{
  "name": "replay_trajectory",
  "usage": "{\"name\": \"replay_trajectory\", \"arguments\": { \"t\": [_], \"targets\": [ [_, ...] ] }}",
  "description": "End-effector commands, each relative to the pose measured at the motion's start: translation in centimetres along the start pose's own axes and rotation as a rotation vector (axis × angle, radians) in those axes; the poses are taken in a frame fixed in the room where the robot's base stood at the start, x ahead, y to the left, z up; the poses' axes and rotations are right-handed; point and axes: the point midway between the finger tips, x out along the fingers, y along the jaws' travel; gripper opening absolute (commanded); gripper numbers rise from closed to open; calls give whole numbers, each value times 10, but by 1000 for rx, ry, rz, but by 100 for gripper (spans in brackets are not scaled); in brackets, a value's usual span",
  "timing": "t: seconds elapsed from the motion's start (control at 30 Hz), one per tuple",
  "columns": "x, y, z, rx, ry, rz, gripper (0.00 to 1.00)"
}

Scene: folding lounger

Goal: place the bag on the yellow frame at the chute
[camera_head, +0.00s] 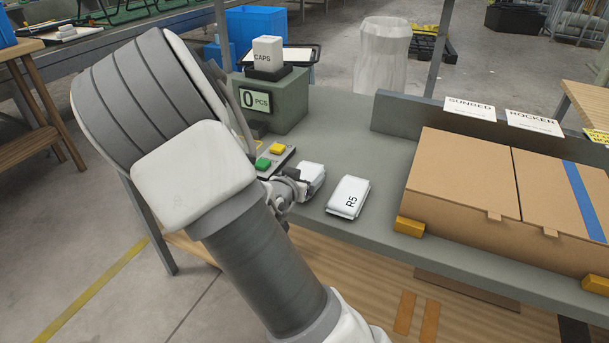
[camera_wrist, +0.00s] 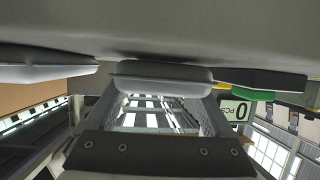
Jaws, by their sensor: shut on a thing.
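My gripper (camera_head: 297,185) is low over the grey bench, shut on a small white bag (camera_head: 313,174). In the wrist view this bag (camera_wrist: 165,76) lies across the fingertips, at or just above the bench top; I cannot tell if it touches. A second white bag marked R5 (camera_head: 348,197) lies on the bench to its right, apart from it; it also shows at the left of the wrist view (camera_wrist: 45,72).
A control box with green and yellow buttons (camera_head: 271,157) is just left of my gripper. Behind it stands a counter unit reading 0 PCS (camera_head: 277,101). Cardboard boxes (camera_head: 470,185) labelled SUNBED and ROCKER fill the right. Bare bench (camera_head: 345,130) lies behind the bags.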

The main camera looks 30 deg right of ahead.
Motion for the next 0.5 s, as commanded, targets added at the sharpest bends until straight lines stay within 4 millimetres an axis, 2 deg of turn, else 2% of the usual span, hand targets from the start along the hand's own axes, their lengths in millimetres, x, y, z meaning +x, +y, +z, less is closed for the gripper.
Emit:
{"name": "replay_trajectory", "arguments": {
  "t": [0.13, 0.17, 0.2, 0.5],
  "targets": [
    [2, 0, 5, 0, 0, 0, 32],
    [2, 0, 4, 0, 0, 0, 92],
    [2, 0, 4, 0, 0, 0, 99],
    [2, 0, 4, 0, 0, -1, 100]
  ]
}}
